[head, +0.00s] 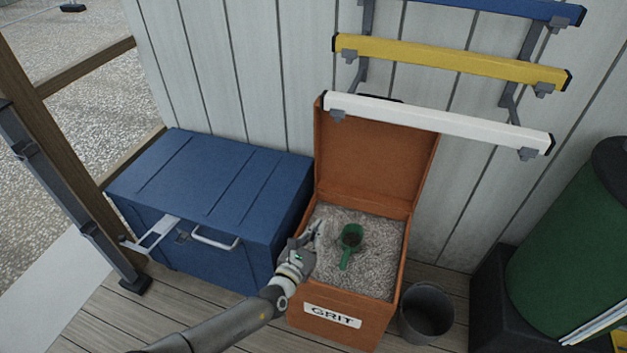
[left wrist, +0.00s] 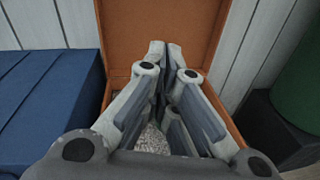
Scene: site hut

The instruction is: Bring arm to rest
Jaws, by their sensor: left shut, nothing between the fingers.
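My left arm (head: 225,325) comes in from the bottom left of the head view. My left gripper (head: 318,232) is over the left part of the open orange grit bin (head: 345,335). It is shut and empty. In the left wrist view the fingers of the left gripper (left wrist: 165,50) meet at the tips, with the bin's raised lid (left wrist: 185,20) behind them. A green scoop (head: 349,240) lies on the grey grit (head: 372,270), to the right of the gripper and apart from it. My right gripper is in neither view.
A blue chest (head: 215,185) stands left of the bin. A dark bucket (head: 427,312) stands at its right, then a green barrel (head: 570,250). White, yellow and blue levels (head: 450,62) hang on the wall above the lid. A wooden post and rail (head: 60,160) are at the left.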

